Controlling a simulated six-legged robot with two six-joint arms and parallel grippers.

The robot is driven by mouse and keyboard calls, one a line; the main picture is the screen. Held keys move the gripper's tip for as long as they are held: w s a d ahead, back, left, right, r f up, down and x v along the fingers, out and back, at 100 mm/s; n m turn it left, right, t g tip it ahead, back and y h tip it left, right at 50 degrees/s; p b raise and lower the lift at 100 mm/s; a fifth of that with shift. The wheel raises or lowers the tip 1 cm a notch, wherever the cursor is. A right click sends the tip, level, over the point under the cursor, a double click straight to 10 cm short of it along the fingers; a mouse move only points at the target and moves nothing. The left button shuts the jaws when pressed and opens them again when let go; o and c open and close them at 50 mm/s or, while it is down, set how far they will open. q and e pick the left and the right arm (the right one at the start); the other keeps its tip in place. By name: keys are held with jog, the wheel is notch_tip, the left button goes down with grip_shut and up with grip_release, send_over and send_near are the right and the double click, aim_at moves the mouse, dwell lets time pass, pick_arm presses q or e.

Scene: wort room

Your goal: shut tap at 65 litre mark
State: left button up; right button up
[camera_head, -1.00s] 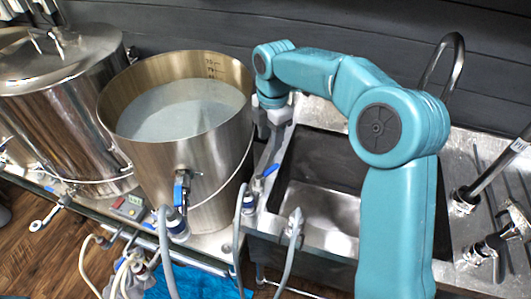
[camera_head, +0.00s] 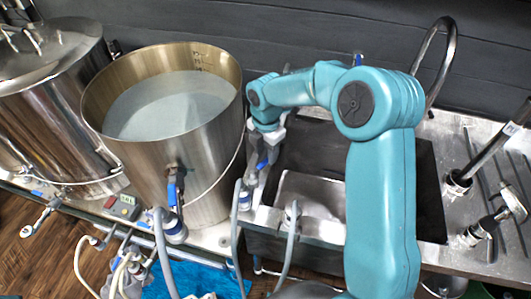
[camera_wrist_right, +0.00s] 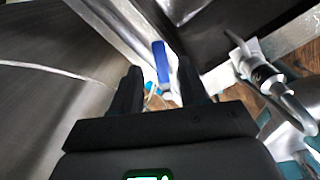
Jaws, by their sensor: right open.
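A steel pot (camera_head: 205,135) holds pale, cloudy liquid (camera_head: 165,105) well below its rim, with dark scale marks (camera_head: 199,60) on the inner wall. A tap with a blue handle (camera_head: 262,163) stands on the counter edge right of the pot. My right gripper (camera_head: 263,150) points down just above this tap. In the right wrist view, the blue handle (camera_wrist_right: 161,62) shows between and beyond the open fingertips (camera_wrist_right: 160,84); I cannot tell if they touch it. The pot's own blue-handled valve (camera_head: 172,193) is on its front. My left gripper is out of view.
A lidded steel vessel (camera_head: 50,110) stands left of the pot. A sink (camera_head: 312,192) lies right of the tap, with a curved spout (camera_head: 440,55) behind. Grey hoses (camera_head: 163,250) hang in front. A small red-and-grey device (camera_head: 122,206) sits at the counter's front.

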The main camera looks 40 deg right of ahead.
aim_at(265, 162)
jog(key=shift+d+f, duration=0.1)
jog(key=shift+f, duration=0.55)
jog(key=shift+s+d+f, duration=0.2)
jog(key=shift+f, duration=0.15)
jog(key=shift+w+a+f, duration=0.1)
jog(key=shift+w+a, duration=0.1)
jog(key=shift+w, duration=0.05)
jog(key=shift+c, duration=0.3)
jog(key=shift+s+d, duration=0.15)
grip_shut()
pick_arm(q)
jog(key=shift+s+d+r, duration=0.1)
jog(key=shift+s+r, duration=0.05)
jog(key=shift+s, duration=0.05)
